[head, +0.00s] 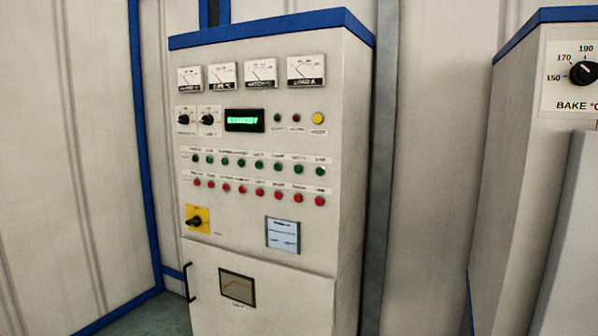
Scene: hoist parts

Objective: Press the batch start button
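A control cabinet (262,215) with a blue top edge stands in the middle of the head view. Its front carries a row of green buttons or lamps (242,164) above a row of red ones (243,189). A yellow round button or lamp (318,118) sits at the upper right, beside a small dark red one (297,118) and a dark green one (277,118). The labels are too small to read, so I cannot tell which is the batch start button. Neither gripper is in view.
The cabinet also has dial meters (261,73), a green display (244,120), two black knobs (207,119), a rotary switch (195,220) on yellow, and a door handle (188,283). A second cabinet (515,165) with a bake temperature knob (583,73) stands at right.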

